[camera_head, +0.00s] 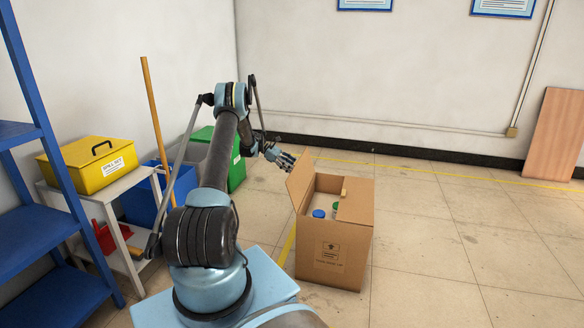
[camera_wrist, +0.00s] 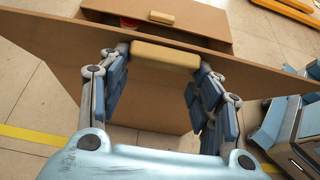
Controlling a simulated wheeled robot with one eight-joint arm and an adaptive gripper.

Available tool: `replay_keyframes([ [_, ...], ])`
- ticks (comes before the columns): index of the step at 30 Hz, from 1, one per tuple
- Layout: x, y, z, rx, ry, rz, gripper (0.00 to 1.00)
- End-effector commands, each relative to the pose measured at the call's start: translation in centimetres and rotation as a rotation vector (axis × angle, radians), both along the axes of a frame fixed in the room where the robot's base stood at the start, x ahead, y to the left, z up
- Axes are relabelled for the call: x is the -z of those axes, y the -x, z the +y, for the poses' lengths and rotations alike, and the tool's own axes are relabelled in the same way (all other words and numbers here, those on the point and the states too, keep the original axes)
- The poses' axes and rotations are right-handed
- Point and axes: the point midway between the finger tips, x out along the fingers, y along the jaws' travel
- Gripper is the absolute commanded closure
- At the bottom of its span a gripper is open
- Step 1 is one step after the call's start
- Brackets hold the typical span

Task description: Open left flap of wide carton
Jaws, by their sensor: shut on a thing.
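The wide carton (camera_head: 333,254) stands on the floor, with blue-capped (camera_head: 319,213) and green-capped (camera_head: 335,205) items inside. Its left flap (camera_head: 299,182) is raised, near upright and leaning left. My gripper (camera_head: 289,160) is at the flap's upper edge. In the wrist view, my gripper (camera_wrist: 163,60) has its fingers on either side of a tan block-shaped handle (camera_wrist: 165,56) on the flap panel, shut on it. The right flap (camera_head: 355,210) lies flat over the carton's right part and bears a small tan handle (camera_head: 344,193), also in the wrist view (camera_wrist: 161,17).
Left of my arm are a blue shelf (camera_head: 37,225), a yellow box (camera_head: 88,165) on a white stand, a blue bin (camera_head: 143,205), a green bin (camera_head: 236,170) and a leaning wooden pole (camera_head: 152,110). The floor right of the carton is clear. A brown board (camera_head: 555,135) leans on the far wall.

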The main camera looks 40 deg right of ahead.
Motion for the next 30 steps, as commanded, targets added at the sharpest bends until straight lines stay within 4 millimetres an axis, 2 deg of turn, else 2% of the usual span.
replay_keyframes([
  [6,0.0,-0.1,-0.2,-0.004,0.0,-0.002,0.85],
  [7,0.0,-0.1,-0.2,-0.004,0.0,-0.002,0.38],
  [9,0.0,0.0,-0.2,-0.003,0.001,-0.002,0.22],
  [22,-0.2,-0.1,-0.1,0.0,0.001,-0.001,0.22],
  [26,-0.8,-1.0,0.5,0.0,0.0,0.0,0.22],
  [30,-1.9,-2.9,1.8,-0.001,0.0,0.0,0.22],
])
